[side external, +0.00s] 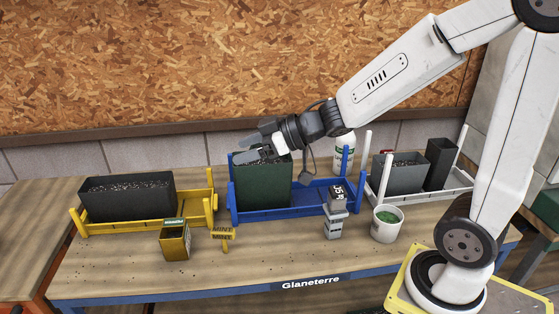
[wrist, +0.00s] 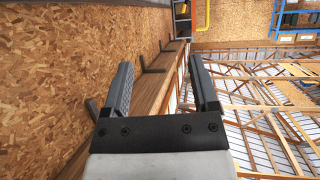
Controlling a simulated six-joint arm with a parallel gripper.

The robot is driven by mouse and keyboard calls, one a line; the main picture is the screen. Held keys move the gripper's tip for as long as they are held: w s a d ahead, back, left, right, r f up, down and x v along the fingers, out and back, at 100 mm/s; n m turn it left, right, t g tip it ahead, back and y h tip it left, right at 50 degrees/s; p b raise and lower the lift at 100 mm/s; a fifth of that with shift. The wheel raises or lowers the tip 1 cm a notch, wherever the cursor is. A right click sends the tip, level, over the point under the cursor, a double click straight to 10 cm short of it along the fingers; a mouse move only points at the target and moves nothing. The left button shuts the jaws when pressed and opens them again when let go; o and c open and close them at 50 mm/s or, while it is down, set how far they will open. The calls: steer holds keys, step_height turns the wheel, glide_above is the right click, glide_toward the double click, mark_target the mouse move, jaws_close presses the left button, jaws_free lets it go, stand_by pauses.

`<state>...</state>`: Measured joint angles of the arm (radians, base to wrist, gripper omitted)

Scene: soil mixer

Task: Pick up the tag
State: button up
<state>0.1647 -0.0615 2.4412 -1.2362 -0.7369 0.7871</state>
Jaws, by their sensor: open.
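The tag is a small yellow plant label (side external: 223,233) with dark lettering that appears to read "MINT". It stands upright on the table, just right of a small yellow box (side external: 175,241) with a green top. My gripper (side external: 247,146) is over the dark green pot, above and behind the tag and well apart from it. In the wrist view my gripper (wrist: 160,75) has its two fingers spread with nothing between them. The tag is not in the wrist view.
A blue tray (side external: 315,200) holds the green pot (side external: 264,184). A yellow tray (side external: 140,213) with a black planter (side external: 128,196) is left. A small grey scale-like device (side external: 335,222) and white cup (side external: 387,223) stand right. The table front is mostly clear.

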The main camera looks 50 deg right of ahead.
glide_toward(228, 230)
steer(key=x, duration=0.4)
steer(key=shift+s+d, duration=0.15)
steer(key=shift+x, duration=1.35)
steer(key=shift+x, duration=2.6)
steer(key=shift+r, duration=0.1)
steer(key=shift+c, duration=0.2)
jaws_close()
